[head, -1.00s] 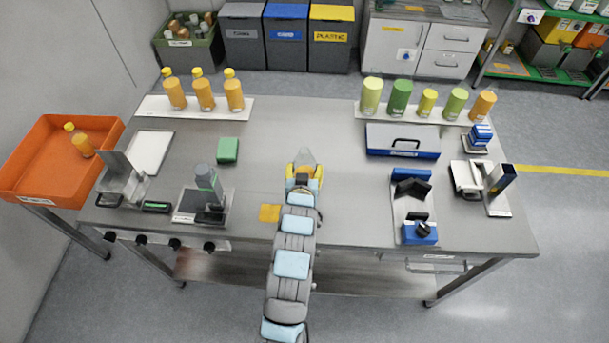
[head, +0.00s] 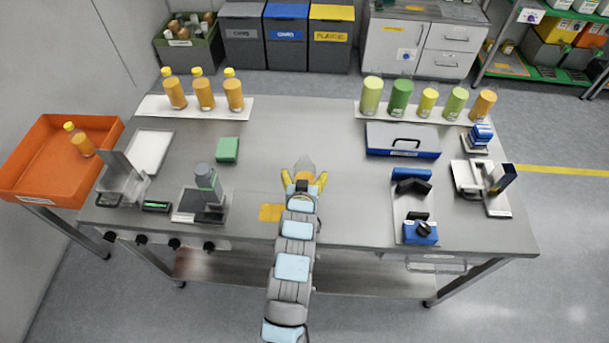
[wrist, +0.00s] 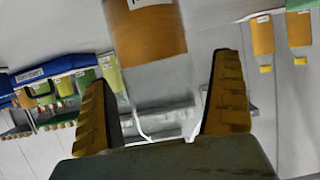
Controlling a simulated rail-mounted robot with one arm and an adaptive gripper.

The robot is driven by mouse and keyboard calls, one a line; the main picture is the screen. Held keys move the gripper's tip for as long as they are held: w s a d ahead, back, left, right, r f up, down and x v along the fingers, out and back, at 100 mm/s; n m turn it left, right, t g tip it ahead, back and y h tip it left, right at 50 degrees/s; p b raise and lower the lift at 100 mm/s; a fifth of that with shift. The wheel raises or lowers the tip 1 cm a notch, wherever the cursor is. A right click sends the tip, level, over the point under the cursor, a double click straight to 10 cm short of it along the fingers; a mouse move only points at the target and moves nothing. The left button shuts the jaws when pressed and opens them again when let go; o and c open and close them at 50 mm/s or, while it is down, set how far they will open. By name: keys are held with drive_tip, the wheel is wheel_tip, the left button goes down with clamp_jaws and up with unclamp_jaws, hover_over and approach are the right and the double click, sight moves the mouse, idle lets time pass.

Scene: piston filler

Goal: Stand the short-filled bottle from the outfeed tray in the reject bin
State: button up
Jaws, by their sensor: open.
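My gripper (head: 304,184) is over the front middle of the table, its yellow fingers spread apart. It also shows in the wrist view (wrist: 165,105), which is upside down. A bottle (wrist: 150,40) with orange liquid low down and a clear upper part is in front of and between the fingers, with no visible grip on it. In the head view its pale top (head: 305,164) shows just beyond the fingertips. Its base and cap are hidden. The orange bin (head: 30,178) at the far left holds another orange bottle (head: 80,142) with a paler upper part. Three orange bottles (head: 204,92) stand on the white back-left tray (head: 150,106).
A green block (head: 227,149) and a grey device (head: 207,190) are left of my gripper. A blue-grey case (head: 402,142) and blue fixtures (head: 419,232) are to its right. Several green, yellow and orange bottles stand at the back right. The back middle of the table is clear.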

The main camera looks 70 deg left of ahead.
drive_tip(key=shift+s+d+r, duration=0.1)
drive_tip(key=shift+d+r, duration=0.1)
drive_tip(key=shift+r, duration=0.1)
drive_tip(key=v, duration=1.1)
drive_tip(key=shift+d, duration=0.2)
